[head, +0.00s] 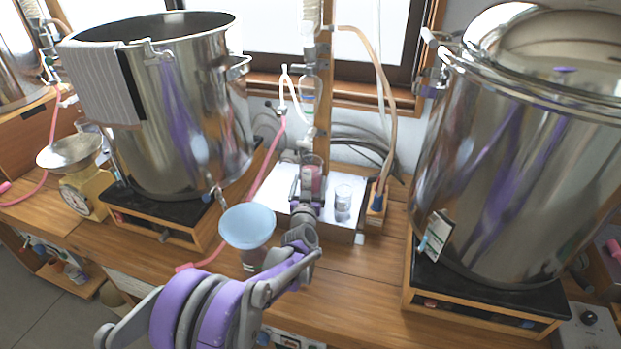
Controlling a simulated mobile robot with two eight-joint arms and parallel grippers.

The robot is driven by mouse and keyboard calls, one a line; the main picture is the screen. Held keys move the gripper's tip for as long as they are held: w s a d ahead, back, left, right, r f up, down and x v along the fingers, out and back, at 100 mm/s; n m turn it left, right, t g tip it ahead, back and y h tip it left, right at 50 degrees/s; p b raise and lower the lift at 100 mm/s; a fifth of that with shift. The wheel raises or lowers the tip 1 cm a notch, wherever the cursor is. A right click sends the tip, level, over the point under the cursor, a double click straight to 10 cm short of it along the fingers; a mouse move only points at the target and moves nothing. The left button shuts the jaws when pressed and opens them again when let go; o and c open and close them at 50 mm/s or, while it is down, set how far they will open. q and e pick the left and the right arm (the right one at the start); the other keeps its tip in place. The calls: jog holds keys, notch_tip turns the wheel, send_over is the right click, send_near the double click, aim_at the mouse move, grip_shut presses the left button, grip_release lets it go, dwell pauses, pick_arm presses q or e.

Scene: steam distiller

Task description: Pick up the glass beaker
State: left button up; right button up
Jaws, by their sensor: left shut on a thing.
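My left gripper (307,196) reaches in from the bottom of the head view to the white-topped stand at the middle of the bench. It is shut on a small glass beaker (312,177) that looks reddish through its wall. The gripper hides its lower part, so I cannot tell whether it touches the stand. A second small clear glass (343,199) stands upright on the white top (278,192), just right of the gripper. My right gripper is not in view.
Big steel pots stand left (190,110) and right (530,150) on black-topped wooden bases. A pale blue funnel-like dish (247,227) is close left of my arm. A wooden post (323,110) with glass tubing rises behind the gripper. A scale (85,185) is far left.

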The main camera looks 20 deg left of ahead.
pick_arm(q)
jog(key=c, duration=0.6)
jog(key=shift+o, duration=0.2)
jog(key=shift+r, duration=0.1)
